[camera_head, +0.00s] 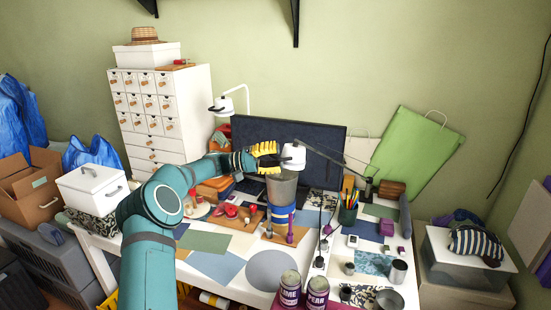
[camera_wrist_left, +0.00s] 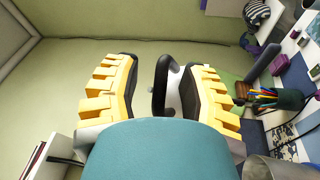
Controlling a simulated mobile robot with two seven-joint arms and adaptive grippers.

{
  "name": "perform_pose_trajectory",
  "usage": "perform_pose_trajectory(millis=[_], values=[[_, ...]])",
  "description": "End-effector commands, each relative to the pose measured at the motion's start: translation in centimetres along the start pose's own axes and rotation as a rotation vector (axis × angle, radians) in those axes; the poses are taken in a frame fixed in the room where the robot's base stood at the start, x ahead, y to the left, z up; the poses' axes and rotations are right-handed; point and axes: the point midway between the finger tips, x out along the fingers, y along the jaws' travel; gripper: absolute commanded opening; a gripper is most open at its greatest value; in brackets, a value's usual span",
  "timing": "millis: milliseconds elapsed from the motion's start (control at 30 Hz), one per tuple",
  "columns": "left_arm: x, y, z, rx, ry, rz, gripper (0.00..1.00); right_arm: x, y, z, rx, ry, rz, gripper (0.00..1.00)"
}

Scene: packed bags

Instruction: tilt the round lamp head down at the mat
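The round lamp head (camera_head: 293,157) is white and hangs at the end of a dark arm above the table, in front of the dark screen. My left gripper (camera_head: 266,157), with yellow fingers, is just left of it. In the left wrist view my gripper (camera_wrist_left: 168,92) is open. A black handle (camera_wrist_left: 160,85) and part of the white lamp head (camera_wrist_left: 173,98) show between its fingers, nearer the right finger. I cannot tell whether they touch. Flat mats lie on the table, including a round grey-blue one (camera_head: 271,271). My right gripper is not in view.
A pencil cup (camera_head: 347,213) stands to the right. A second white lamp (camera_head: 222,106) rises behind my left arm. Two paint cans (camera_head: 290,290) stand at the front.

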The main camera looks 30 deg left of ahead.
Motion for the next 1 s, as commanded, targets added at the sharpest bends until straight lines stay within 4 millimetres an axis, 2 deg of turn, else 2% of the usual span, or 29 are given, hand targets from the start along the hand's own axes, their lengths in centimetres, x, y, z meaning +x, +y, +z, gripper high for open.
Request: perform_pose_trajectory(millis=[233, 367, 467, 800, 1000], values=[[-0.1, 0.0, 0.0, 0.0, 0.0, 0.0, 0.41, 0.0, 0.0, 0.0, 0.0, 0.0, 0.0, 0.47], [-0.9, 0.0, 0.0, 0.001, 0.001, -0.001, 0.41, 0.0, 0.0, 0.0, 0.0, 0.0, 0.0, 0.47], [-2.3, 0.0, 0.0, 0.001, 0.002, -0.001, 0.41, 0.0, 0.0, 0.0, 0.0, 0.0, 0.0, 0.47], [-9.1, -0.1, -0.1, 0.002, 0.003, 0.0, 0.41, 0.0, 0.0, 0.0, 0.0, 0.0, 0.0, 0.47], [-11.4, 0.0, -0.1, 0.002, 0.001, 0.0, 0.41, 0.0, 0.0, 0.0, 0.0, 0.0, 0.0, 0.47]])
